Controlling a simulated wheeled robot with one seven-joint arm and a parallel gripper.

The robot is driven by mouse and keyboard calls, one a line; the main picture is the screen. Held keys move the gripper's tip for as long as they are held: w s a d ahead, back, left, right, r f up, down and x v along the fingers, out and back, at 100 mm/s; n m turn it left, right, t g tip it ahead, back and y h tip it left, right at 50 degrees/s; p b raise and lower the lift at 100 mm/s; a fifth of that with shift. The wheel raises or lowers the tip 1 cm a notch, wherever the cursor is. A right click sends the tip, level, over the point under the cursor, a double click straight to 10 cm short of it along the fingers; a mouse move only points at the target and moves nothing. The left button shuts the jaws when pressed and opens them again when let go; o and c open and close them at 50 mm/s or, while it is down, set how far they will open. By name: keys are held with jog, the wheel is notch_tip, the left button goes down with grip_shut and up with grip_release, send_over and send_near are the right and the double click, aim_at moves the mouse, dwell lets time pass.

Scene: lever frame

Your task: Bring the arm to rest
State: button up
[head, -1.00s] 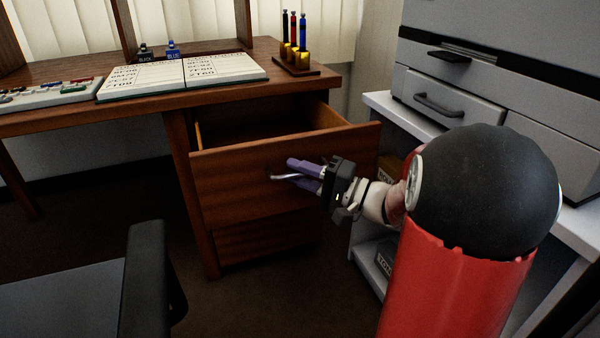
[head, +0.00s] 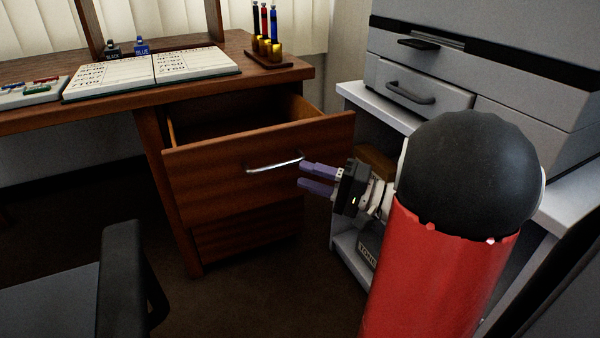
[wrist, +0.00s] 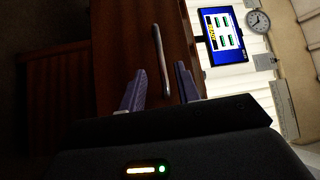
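My gripper (head: 317,179) is to the right of the open upper desk drawer (head: 215,190) in the head view. Its two purple fingers are apart with nothing between them. The drawer's silver bar handle (head: 274,166) lies just left of the fingertips and is not held. In the wrist view the handle (wrist: 160,55) shows beyond the spread fingers (wrist: 160,85), with a gap to them. The drawer stands pulled out, and the part of its inside that shows looks empty.
A lower drawer (head: 245,232) is shut. A chair (head: 125,270) stands at the lower left. A white shelf stand with a grey printer (head: 480,70) is close on the right. The desk top holds an open book (head: 150,72) and a pen stand (head: 275,58).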

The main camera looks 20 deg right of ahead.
dwell(0.4)
jog(key=s+a+n+g+h+p, duration=0.55)
jog(key=s+a+g, duration=0.55)
jog(key=a, duration=0.4)
jog(key=s+d+r+n+t+h+p, duration=0.2)
jog(key=s+d+r+t+h+p, duration=0.1)
jog(key=h, duration=0.5)
jog(key=shift+s+d+r+p, duration=0.65)
jog(key=shift+s+r, duration=0.1)
jog(key=shift+r, duration=0.05)
